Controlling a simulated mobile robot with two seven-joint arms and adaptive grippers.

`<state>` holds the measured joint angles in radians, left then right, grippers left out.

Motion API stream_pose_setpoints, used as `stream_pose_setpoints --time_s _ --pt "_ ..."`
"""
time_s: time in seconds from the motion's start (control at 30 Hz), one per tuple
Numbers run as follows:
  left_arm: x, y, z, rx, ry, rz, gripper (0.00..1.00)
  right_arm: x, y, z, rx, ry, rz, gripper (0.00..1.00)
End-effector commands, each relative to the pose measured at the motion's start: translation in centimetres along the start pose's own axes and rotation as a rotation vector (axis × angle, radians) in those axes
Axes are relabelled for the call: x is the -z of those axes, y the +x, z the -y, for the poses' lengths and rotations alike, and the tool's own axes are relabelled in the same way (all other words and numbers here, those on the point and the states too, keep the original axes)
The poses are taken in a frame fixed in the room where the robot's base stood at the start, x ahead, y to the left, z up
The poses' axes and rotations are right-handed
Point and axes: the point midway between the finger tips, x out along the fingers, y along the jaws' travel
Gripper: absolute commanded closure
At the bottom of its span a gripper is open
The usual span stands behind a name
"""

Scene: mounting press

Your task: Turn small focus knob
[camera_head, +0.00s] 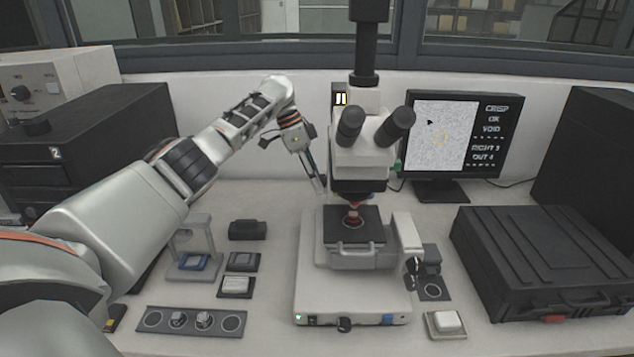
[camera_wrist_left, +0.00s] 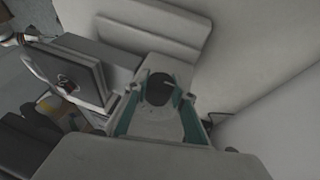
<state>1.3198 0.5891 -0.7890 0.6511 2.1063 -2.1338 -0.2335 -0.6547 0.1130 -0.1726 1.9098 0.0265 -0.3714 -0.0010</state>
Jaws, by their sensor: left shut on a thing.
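The white microscope (camera_head: 365,150) stands at the middle of the bench with twin dark eyepieces. My left gripper (camera_head: 319,184) reaches in from the left to the left side of its column. In the left wrist view a dark rounded knob (camera_wrist_left: 159,88) sits between the teal-edged fingers (camera_wrist_left: 160,118), which close on it. I take it for the small focus knob; in the head view it is hidden behind the gripper and microscope. My right gripper is not in view.
A monitor (camera_head: 455,140) reads CRISP OK, VOID, RIGHT 3, OUT 4. A black case (camera_head: 545,255) fills the right side. Black stage knobs (camera_head: 411,268) hang at the microscope's right.

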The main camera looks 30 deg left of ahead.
Motion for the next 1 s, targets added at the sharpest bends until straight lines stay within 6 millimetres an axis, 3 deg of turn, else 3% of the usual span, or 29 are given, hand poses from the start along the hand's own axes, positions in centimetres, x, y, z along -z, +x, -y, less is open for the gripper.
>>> stream_pose_setpoints --time_s 0.27,0.3,0.37,0.77,1.0 --pt "-0.3 0.3 0.0 -0.003 -0.001 0.009 0.97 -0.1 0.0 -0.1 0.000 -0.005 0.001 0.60" --pt "-0.3 0.3 0.0 -0.003 -0.001 0.009 0.73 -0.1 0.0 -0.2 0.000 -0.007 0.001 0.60" --pt "-0.3 0.3 0.0 -0.003 -0.001 0.009 0.58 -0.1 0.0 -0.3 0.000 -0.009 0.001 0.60" --pt "-0.1 -0.2 0.0 0.000 0.000 0.003 0.58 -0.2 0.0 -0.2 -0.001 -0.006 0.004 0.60" --pt "0.0 -3.7 0.1 0.002 -0.001 0.000 0.58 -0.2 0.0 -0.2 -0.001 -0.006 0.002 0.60"
